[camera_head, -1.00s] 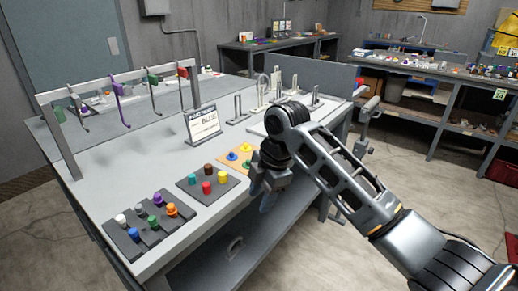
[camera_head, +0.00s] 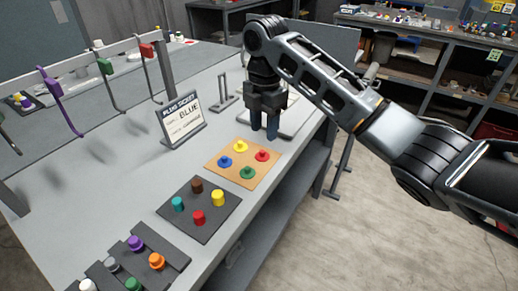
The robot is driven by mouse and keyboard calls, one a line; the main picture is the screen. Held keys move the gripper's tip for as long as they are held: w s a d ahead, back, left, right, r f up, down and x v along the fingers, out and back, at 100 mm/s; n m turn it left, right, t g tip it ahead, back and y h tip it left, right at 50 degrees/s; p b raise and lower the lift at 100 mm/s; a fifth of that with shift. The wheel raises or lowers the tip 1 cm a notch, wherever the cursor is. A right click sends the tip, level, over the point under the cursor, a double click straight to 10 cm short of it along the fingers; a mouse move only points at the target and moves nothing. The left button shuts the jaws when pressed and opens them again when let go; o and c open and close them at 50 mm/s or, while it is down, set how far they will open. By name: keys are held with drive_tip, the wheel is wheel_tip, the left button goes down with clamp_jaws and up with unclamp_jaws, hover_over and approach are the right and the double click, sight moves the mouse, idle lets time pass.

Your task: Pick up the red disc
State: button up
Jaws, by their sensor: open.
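A red disc with a raised knob (camera_head: 262,156) sits on the tan board (camera_head: 221,171), at its right corner. A blue one (camera_head: 225,162), a yellow one (camera_head: 240,146) and a green one (camera_head: 247,172) sit on the same board. My gripper (camera_head: 264,130) is open and points down, above and beyond the board, close behind the red disc in the picture. Its fingers look empty. I cannot tell its exact height above the table.
A dark pad (camera_head: 207,231) nearer me holds brown, teal, yellow and red plugs. Several more plugs stand on dark strips (camera_head: 172,259) at the lower left. A sign reading BLUE (camera_head: 182,120) stands behind the board. A rack with hooks (camera_head: 82,64) is at the left.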

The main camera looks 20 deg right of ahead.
sight(262, 151)
drive_tip(key=f, duration=0.2)
drive_tip(key=f+p, duration=0.1)
drive_tip(key=f, duration=0.3)
drive_tip(key=shift+s+a+f, duration=0.25)
drive_tip(key=shift+s+a, duration=0.05)
drive_tip(key=shift+c, duration=0.3)
drive_tip(key=c, duration=0.6)
